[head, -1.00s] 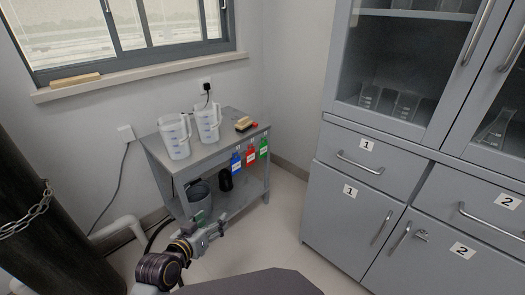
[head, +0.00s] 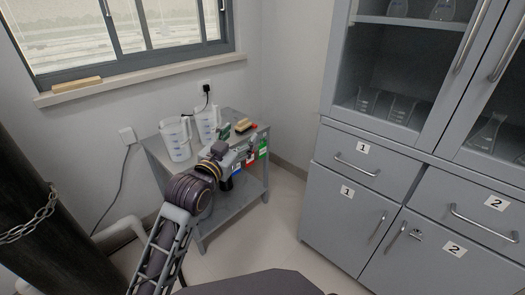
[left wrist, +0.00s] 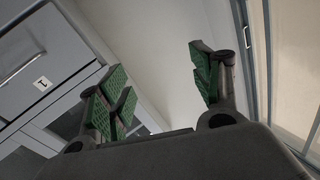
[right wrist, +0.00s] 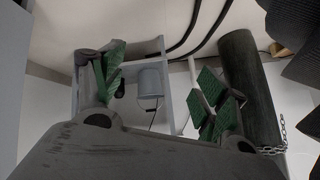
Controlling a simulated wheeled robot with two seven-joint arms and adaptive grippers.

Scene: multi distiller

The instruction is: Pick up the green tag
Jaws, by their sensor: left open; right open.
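The green tag (head: 263,150) hangs on the front edge of the small grey table, the rightmost in a row. The red tag (head: 250,160) and the blue tag (head: 236,169) hang to its left, partly covered by my left gripper. My left gripper (head: 240,141) is open near the table's front edge, just left of the green tag; the gap between them is hard to judge. In the left wrist view my left gripper (left wrist: 160,85) is open and empty, with no tag in sight. My right gripper (right wrist: 163,88) is open and empty in the right wrist view.
Two jugs (head: 176,140) and a brush (head: 242,125) stand on the grey table (head: 220,205). A bucket (right wrist: 151,82) on its lower shelf shows in the right wrist view. A grey cabinet (head: 345,200) stands right. Floor between table and cabinet is clear.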

